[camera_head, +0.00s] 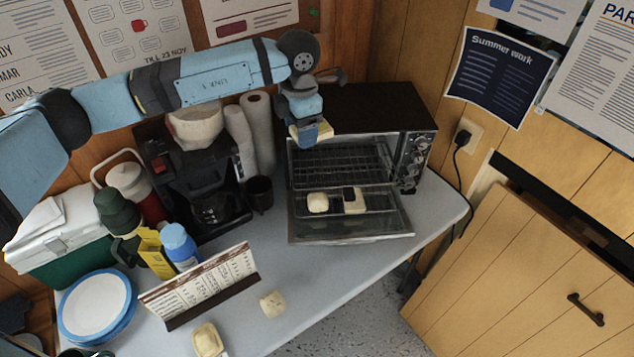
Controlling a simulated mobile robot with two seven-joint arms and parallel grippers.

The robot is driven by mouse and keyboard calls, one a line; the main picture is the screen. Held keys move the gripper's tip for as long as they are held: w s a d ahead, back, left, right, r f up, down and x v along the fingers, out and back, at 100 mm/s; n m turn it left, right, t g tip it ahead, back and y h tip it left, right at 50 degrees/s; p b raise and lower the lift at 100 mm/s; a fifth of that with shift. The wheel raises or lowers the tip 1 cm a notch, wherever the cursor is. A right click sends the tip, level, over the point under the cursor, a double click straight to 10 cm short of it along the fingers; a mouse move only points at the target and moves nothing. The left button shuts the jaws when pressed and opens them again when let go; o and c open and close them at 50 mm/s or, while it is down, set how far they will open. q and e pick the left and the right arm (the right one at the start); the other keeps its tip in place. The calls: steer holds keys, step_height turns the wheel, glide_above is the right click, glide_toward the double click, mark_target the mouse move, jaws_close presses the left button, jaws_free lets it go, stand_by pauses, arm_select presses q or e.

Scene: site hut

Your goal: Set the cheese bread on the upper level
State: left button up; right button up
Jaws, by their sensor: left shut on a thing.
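My left gripper (308,129) comes in from the left above the toaster oven's front. It is shut on a pale yellow piece, which I take to be the cheese bread (325,130); the blue fingers hide its middle. The toaster oven (372,108) stands on the counter with its door (350,228) lowered. A wire rack (340,160) shows inside, and a lower rack is pulled out over the door. On the lower rack are a round pale bun (318,202) and a square pale piece with a dark patch (354,201). My right gripper is not in view.
A coffee maker (185,165), paper rolls (258,125) and a dark mug (259,192) stand left of the oven. A menu stand (205,283), blue bottle (179,245), bun (272,304), pastry (208,340) and plates (95,305) are nearer. The counter right of the menu stand (330,270) is clear.

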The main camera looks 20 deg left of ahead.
arm_select(q)
steer(key=w+n, duration=0.1)
steer(key=n, duration=0.2)
steer(key=w+d+r+n+b, duration=0.1)
steer(key=w+n, duration=0.1)
steer(key=n, duration=0.1)
steer(key=w+r+n, duration=0.1)
steer(key=n, duration=0.3)
steer(key=shift+w+d+b, duration=0.15)
steer(key=shift+d+b, duration=0.1)
steer(key=shift+b, duration=0.15)
steer(key=n, duration=0.2)
steer(key=w+n, duration=0.1)
steer(key=shift+d+r+n, duration=0.25)
steer(key=shift+r+n, duration=0.05)
steer(key=shift+r, duration=0.1)
step_height(320, 180, down, 20)
steer(key=shift+r+p, duration=0.15)
steer(key=shift+p, duration=0.95)
steer(key=shift+w, duration=0.1)
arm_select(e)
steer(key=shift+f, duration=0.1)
arm_select(q)
steer(key=shift+f+b, duration=0.5)
steer(key=shift+f, duration=0.2)
steer(key=o, duration=0.9)
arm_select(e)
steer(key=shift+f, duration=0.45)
arm_select(q)
steer(key=shift+r, duration=0.15)
